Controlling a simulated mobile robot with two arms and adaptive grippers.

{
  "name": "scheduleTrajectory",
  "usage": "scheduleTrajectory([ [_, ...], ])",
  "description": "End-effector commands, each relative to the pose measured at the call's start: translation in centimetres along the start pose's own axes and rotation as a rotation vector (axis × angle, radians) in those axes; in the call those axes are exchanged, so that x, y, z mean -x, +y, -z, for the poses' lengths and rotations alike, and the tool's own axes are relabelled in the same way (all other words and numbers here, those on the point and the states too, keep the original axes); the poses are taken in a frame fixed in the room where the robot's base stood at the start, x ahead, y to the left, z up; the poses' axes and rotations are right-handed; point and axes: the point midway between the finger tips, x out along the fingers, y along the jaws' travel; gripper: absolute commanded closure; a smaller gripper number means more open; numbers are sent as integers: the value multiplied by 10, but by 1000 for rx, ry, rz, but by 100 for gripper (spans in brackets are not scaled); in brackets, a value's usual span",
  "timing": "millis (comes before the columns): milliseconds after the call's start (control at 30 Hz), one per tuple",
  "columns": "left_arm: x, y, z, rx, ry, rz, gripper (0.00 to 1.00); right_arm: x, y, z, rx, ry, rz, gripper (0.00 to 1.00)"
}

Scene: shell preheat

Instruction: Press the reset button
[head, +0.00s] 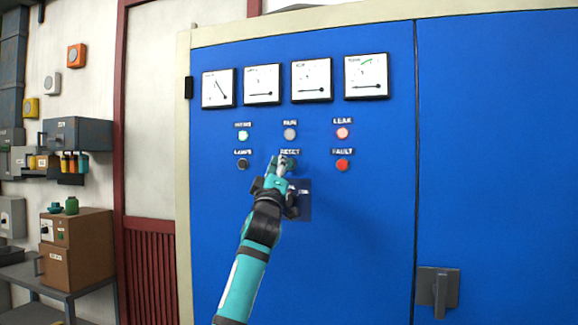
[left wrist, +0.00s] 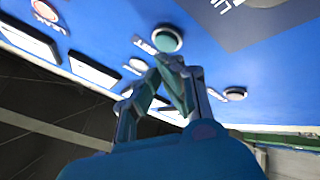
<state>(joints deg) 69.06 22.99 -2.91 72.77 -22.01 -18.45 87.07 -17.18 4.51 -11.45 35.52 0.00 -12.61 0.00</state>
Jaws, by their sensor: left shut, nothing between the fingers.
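The reset button (head: 291,164) is a small green round button under the RESET label (head: 290,152) on the blue cabinet front. In the left wrist view the reset button (left wrist: 167,38) shows as a green disc in a pale ring, just beyond the fingertips. My left gripper (head: 281,162) is shut and empty, with its tips right at the button and partly covering it in the head view. In the left wrist view, the left gripper (left wrist: 172,62) has its fingers together. I cannot tell whether the tips touch the button. My right gripper is not in view.
A black lamps button (head: 242,164) is left of reset and a red fault lamp (head: 343,165) right. The green lamp (head: 242,135) and leak lamp (head: 342,133) are lit above. A dark switch plate (head: 304,207) is below, partly behind my arm. A handle (head: 439,290) juts out lower right.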

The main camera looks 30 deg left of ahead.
Motion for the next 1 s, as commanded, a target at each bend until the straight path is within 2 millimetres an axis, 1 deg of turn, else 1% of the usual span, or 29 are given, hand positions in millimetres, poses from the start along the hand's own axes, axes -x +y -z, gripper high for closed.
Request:
scheduleTrajectory([
  [533,0,0,0,0,0,0,100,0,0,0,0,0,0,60],
  [800,-7,-3,-3,1,0,1,100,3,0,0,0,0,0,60],
  [1000,-7,-3,-3,-1,0,0,100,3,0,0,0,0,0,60],
])
